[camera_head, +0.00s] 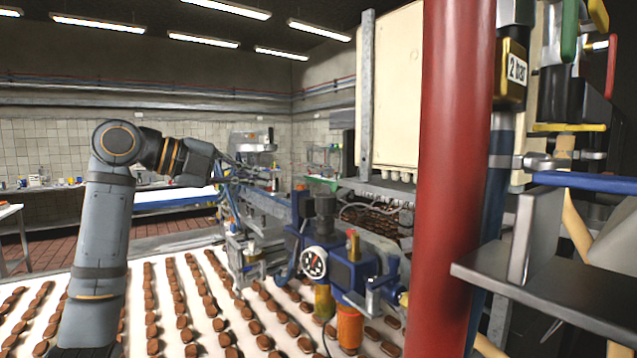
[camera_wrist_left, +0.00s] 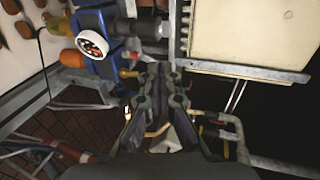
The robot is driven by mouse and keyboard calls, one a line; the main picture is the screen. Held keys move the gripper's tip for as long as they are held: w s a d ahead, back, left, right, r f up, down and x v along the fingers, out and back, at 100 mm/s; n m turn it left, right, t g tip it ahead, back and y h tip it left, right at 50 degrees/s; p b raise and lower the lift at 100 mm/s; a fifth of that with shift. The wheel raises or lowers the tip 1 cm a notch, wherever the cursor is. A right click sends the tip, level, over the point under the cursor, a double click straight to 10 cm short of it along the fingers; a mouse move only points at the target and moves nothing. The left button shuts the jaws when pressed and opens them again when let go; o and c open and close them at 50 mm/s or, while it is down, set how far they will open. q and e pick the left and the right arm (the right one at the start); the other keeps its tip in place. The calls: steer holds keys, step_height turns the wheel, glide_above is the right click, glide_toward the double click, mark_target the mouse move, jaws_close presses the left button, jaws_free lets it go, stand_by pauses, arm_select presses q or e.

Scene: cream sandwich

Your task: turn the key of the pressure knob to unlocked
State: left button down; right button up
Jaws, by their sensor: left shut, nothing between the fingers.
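A blue pressure unit (camera_head: 345,272) with a round white gauge (camera_head: 313,262) stands right of centre, above the conveyor. A brass-coloured knob (camera_head: 352,245) stands upright on it; I cannot make out the key or its position. In the left wrist view the gauge (camera_wrist_left: 92,42) and blue housing (camera_wrist_left: 102,70) are at upper left, and a small brass-coloured part (camera_wrist_left: 128,73) lies just left of the fingertips. My left gripper (camera_head: 230,178) is in the air, left of and above the unit. In the wrist view its fingers (camera_wrist_left: 160,72) are shut and empty. My right gripper is not in view.
A thick red post (camera_head: 450,180) and a metal shelf bracket (camera_head: 550,280) stand at the right. A cream cabinet (camera_head: 397,90) hangs behind the unit. The conveyor (camera_head: 180,278) carries rows of brown biscuits. Pipes and hoses crowd the area around the unit.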

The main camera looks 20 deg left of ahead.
mark_target(329, 187)
arm_select(q)
steer(key=p+x, duration=0.2)
steer(key=x, duration=0.2)
steer(key=p+x, duration=0.2)
steer(key=x, duration=0.2)
steer(key=r+p+x, duration=0.1)
steer(key=p+x, duration=0.1)
steer(key=x, duration=0.2)
steer(key=shift+w+d, duration=0.35)
steer(key=shift+w, duration=0.05)
steer(key=shift+w+d+f+p, duration=0.15)
steer(key=shift+w+d+p, duration=0.1)
steer(key=shift+w+p, duration=0.05)
steer(key=shift+f, duration=0.1)
steer(key=shift+w+d+n+t+y, duration=0.15)
steer(key=shift+d+n+t+y, duration=0.25)
steer(key=shift+n+t+y, duration=0.15)
steer(key=n+y, duration=0.1)
steer(key=y, duration=0.1)
steer(key=d+n+t+y, duration=0.1)
steer(key=n+y, duration=0.1)
steer(key=n+t+y+p, duration=0.1)
steer(key=n+y, duration=0.1)
steer(key=shift+d, duration=0.45)
